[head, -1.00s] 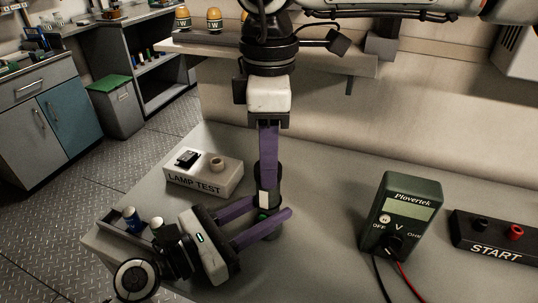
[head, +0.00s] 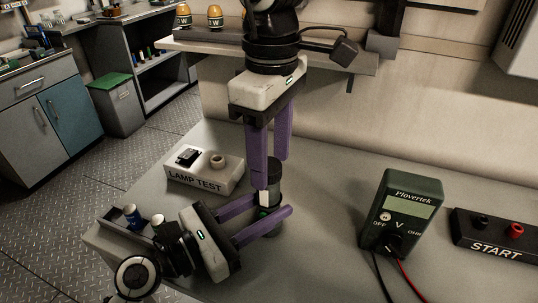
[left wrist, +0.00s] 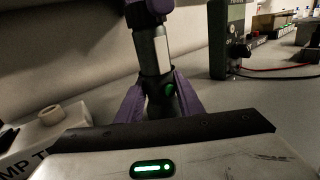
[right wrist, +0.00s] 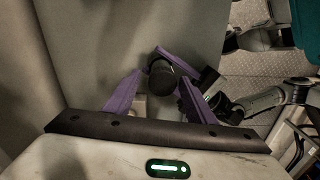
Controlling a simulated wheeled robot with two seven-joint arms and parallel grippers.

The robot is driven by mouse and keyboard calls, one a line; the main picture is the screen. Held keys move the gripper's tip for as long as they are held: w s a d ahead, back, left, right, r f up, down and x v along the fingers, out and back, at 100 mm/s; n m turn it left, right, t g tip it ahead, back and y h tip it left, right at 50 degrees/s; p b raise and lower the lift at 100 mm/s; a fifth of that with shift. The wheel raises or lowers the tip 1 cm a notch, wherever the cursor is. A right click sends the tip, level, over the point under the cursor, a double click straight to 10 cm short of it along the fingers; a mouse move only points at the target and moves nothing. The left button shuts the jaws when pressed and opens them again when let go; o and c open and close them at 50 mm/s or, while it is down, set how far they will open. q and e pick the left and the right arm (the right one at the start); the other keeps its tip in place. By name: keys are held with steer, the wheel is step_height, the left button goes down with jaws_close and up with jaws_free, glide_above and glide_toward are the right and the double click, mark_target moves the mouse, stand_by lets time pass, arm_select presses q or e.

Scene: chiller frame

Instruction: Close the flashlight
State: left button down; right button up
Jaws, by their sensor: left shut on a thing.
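In the right wrist view the round dark end (right wrist: 160,77) lies between these fingers (right wrist: 162,84); contact is hard to tell.
A lamp test box (head: 205,172) stands behind left of the flashlight. A small tray (head: 112,222) with batteries is at the left table edge. A green multimeter (head: 402,212) with leads and a START box (head: 492,238) are on the right. The table between flashlight and multimeter is clear.

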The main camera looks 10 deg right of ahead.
steer(key=shift+r, duration=2.35)
steer(key=shift+c, duration=0.5)
